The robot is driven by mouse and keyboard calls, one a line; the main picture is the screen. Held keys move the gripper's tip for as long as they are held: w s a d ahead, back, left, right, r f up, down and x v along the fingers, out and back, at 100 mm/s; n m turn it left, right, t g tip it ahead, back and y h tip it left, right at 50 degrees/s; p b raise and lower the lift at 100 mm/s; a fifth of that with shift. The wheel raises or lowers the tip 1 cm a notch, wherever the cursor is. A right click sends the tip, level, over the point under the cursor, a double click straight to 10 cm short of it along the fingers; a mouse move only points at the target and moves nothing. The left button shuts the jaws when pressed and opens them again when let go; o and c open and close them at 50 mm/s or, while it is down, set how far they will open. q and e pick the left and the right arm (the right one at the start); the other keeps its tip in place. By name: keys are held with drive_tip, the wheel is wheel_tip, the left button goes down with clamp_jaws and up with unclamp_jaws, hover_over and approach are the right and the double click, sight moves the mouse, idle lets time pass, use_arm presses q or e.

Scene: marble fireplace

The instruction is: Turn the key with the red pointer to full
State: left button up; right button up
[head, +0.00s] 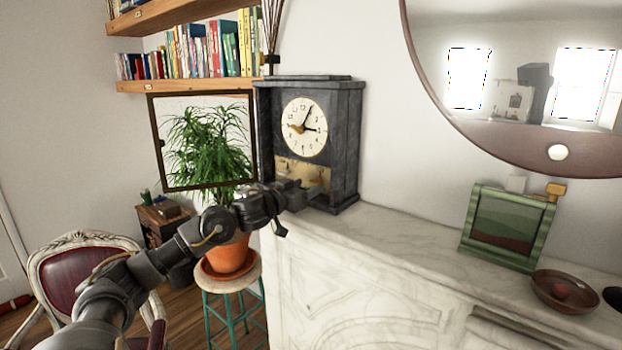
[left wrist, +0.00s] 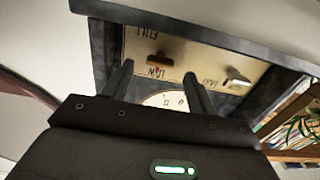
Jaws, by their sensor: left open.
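The dark mantel clock (head: 345,140) stands on the mantel with its glazed door (head: 152,140) swung open to the left. Its brass panel (head: 290,166) lies below the dial. In the left wrist view, where lettering appears upside down, a brown key (left wrist: 160,61) with a small red mark sits on the panel beside the word LOW. FULL is lettered farther up. A paler key (left wrist: 238,83) sits to the right. My left gripper (left wrist: 158,70) is open, its fingers either side of the brown key's line; contact cannot be told. My right gripper is not in view.
A potted plant (head: 228,256) on a stool stands behind my left arm. A green-framed box (head: 508,228) and a brown bowl (head: 564,290) stand on the mantel (head: 400,235) at right. The marble between clock and box is clear. A round mirror (head: 440,105) hangs above.

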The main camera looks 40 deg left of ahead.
sight(317, 182)
use_arm(q)
drive_tip(key=shift+w+a+p, duration=0.1)
drive_tip(key=shift+w+p, duration=0.25)
drive_tip(key=shift+w, duration=1.05)
drive_tip(key=shift+f, duration=0.1)
drive_tip(key=c, duration=1)
